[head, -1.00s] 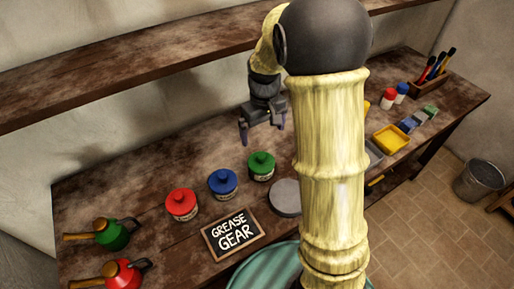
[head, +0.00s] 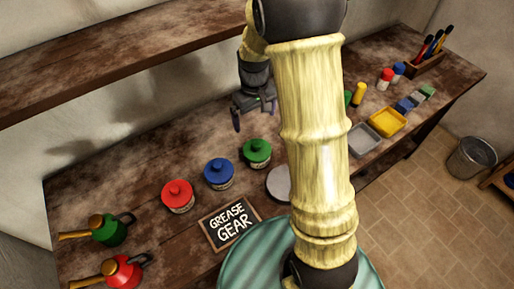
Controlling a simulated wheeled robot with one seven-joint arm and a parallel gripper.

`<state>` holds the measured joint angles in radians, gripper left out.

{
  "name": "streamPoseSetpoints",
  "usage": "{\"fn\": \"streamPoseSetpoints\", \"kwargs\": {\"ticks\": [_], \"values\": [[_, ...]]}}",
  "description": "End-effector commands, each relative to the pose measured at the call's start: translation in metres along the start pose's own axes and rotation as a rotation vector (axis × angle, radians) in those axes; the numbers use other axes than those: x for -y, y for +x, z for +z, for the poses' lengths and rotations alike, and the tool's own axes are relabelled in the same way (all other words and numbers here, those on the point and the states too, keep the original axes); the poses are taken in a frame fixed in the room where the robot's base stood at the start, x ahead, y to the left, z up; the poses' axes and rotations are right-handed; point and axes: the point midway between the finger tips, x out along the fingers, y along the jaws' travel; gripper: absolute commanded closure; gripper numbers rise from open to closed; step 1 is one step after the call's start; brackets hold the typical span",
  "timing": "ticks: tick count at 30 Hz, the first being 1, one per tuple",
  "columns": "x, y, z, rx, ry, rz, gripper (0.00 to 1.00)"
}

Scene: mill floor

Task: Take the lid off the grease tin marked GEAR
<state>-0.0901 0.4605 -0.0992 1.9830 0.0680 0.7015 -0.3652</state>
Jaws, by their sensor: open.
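Three lidded tins stand in a row on the wooden bench: a red tin (head: 178,196), a blue tin (head: 219,173) and a green tin (head: 257,153). Each has a knobbed lid on. Their pale labels are too small to read, so I cannot tell which is marked GEAR. A slate sign (head: 230,222) reading "GREASE GEAR" lies in front of them. My gripper (head: 255,122) is open and empty, above the bench behind the green tin.
A grey disc (head: 279,183), partly hidden by my arm, lies right of the sign. Green (head: 110,229) and red (head: 121,271) oil cans stand at the left. A yellow tray (head: 387,123) and a grey tray (head: 363,138) sit at the right. A shelf (head: 120,60) runs above the bench.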

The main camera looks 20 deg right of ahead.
Motion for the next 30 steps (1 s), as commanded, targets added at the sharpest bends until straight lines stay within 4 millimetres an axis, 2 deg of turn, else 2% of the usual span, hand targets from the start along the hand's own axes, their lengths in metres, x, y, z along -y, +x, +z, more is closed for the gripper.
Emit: {"fn": "streamPoseSetpoints", "kwargs": {"ticks": [6, 15, 30], "values": [[0.0, 0.039, 0.001, 0.005, 0.0, -0.001, 0.0], [0.0, 0.082, 0.001, 0.003, 0.0, -0.001, 0.0], [-0.001, 0.091, 0.002, 0.002, 0.001, -0.001, 0.0]]}}
